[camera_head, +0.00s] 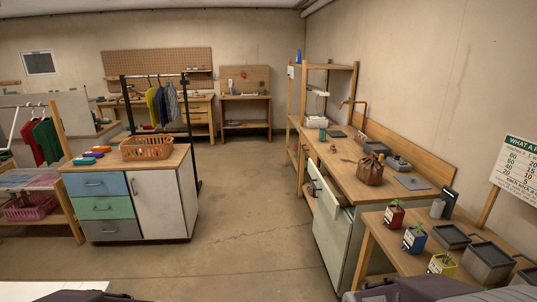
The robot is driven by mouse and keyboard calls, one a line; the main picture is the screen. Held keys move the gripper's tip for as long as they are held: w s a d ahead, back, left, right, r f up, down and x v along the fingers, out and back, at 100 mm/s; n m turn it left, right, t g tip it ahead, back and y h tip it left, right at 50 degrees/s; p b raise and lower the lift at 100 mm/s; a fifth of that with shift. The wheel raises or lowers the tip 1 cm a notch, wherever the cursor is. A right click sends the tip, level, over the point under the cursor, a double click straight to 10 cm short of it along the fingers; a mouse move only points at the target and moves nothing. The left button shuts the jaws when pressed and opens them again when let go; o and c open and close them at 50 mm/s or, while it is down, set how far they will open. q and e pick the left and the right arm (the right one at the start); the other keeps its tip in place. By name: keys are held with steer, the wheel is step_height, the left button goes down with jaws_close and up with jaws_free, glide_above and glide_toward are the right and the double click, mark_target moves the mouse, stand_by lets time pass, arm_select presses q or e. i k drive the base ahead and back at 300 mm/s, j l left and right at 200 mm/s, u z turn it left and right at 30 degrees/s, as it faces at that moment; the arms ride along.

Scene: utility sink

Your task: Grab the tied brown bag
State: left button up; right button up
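The tied brown bag (370,171) stands upright on the long wooden counter (338,172) along the right wall. Its body is round and dark brown, with a gathered, tied neck on top. Nothing is holding it. Neither of my grippers shows in the head view. Only dark parts of my own body show at the bottom edge, well apart from the bag.
A grey flat pad (412,183) lies right of the bag, with grey containers (398,163) behind it. A lower table with potted plants (413,238) stands in front right. A drawer cabinet (130,200) with an orange basket (147,148) is left. The middle floor is clear.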

mark_target(369, 171)
steer(key=i+u, duration=0.1)
steer(key=i, duration=1.05)
steer(key=i+l+u, duration=0.1)
steer(key=i, duration=1.05)
steer(key=i+z, duration=0.3)
steer(key=i+j+z, duration=0.25)
steer(key=i, duration=0.25)
steer(key=i+j+z, duration=0.1)
steer(key=i+z, duration=0.45)
steer(key=z, duration=0.2)
steer(key=i+z, duration=0.25)
steer(key=z, duration=0.2)
steer(key=i+j+z, duration=0.15)
steer(key=z, duration=0.3)
steer(key=i+j+z, duration=0.2)
steer(key=z, duration=0.25)
steer(key=i+j+z, duration=0.25)
steer(key=z, duration=0.2)
steer(key=j, duration=0.1)
